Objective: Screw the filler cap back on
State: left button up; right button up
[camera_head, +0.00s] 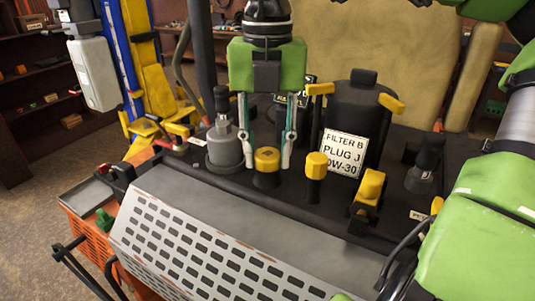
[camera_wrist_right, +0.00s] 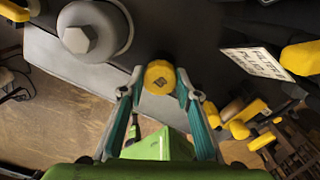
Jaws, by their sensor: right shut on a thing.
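The round yellow filler cap (camera_head: 267,157) is at the top of a short black neck (camera_head: 267,181) on the dark engine deck. I cannot tell whether it is seated on the neck or just above it. My right gripper (camera_head: 267,148) points down from above, with one finger on each side of the cap, and is shut on it. In the right wrist view the cap (camera_wrist_right: 160,77) sits between the two fingertips, and the neck beneath is hidden. My left gripper is not in view.
A yellow-topped post (camera_head: 316,164) and a white card (camera_head: 342,153) are close right. A black canister (camera_head: 357,110) stands behind. A perforated grey panel (camera_head: 200,235) lies in front.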

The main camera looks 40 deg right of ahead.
jog(key=m+b, duration=0.1)
jog(key=m, duration=0.1)
jog(key=shift+f+m, duration=0.15)
jog(key=shift+m, duration=0.75)
jog(key=shift+f+m+b, duration=0.1)
jog(key=shift+m+b, duration=0.7)
jog(key=shift+m, duration=0.3)
jog(key=m, duration=0.2)
jog(key=shift+a+r+m, duration=0.1)
jog(key=shift+r+m, duration=0.1)
jog(key=shift+m, duration=0.9)
